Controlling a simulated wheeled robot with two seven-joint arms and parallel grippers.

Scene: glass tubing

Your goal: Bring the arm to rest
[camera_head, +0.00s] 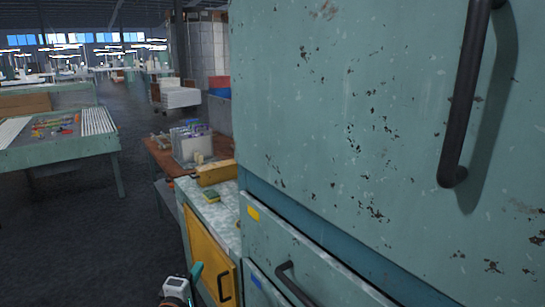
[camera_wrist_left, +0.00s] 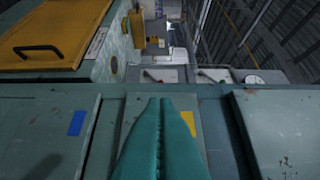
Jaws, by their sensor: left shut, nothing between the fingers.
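My left gripper (camera_head: 196,272) shows only in part at the bottom of the head view, with its wrist and a teal fingertip in sight. In the left wrist view its two teal fingers (camera_wrist_left: 161,102) lie together, shut and empty. They are in front of a green-grey cabinet front with a blue label and a yellow label. I cannot tell whether the fingertips touch the cabinet. My right gripper is in neither view.
A large worn green cabinet (camera_head: 350,110) with a black handle (camera_head: 466,95) fills the right. Below it are drawers with a handle (camera_head: 294,284). A yellow cabinet door (camera_head: 207,262) stands left of them. A worktable (camera_head: 58,137) stands farther left. Dark floor (camera_head: 85,235) is free between.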

